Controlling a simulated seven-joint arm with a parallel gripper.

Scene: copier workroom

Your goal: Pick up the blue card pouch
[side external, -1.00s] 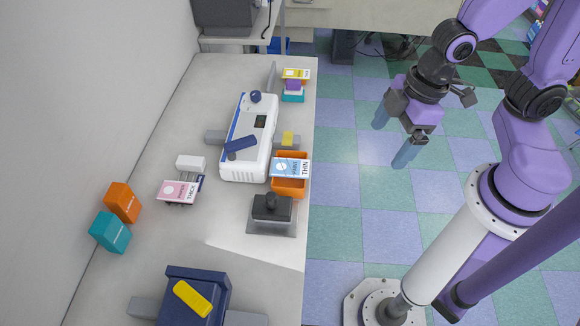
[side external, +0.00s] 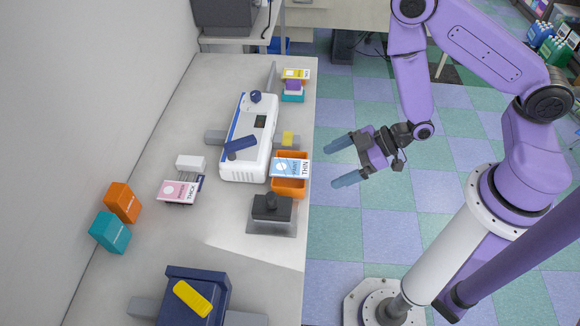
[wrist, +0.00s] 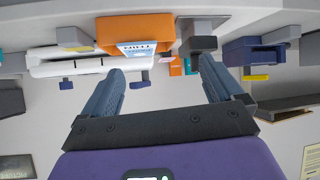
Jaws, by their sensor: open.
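The blue card pouch (side external: 291,168), blue and white and marked THIN, sits at the orange bin (side external: 289,188) near the table's right edge. In the wrist view the pouch (wrist: 142,48) shows at the edge of the orange bin (wrist: 137,29), partly cut off from sight. My gripper (side external: 332,164) is open and empty, just right of the table edge. Its fingers point left toward the pouch, with a gap between. In the wrist view my gripper (wrist: 161,65) has its two fingers spread wide, with the pouch seen beyond and between them.
A white laminator (side external: 247,160) stands left of the bin. A black stamp-like device (side external: 272,208) sits just in front of the bin. A pink THICK pouch (side external: 179,191) lies farther left. A navy machine (side external: 195,300) stands at the front.

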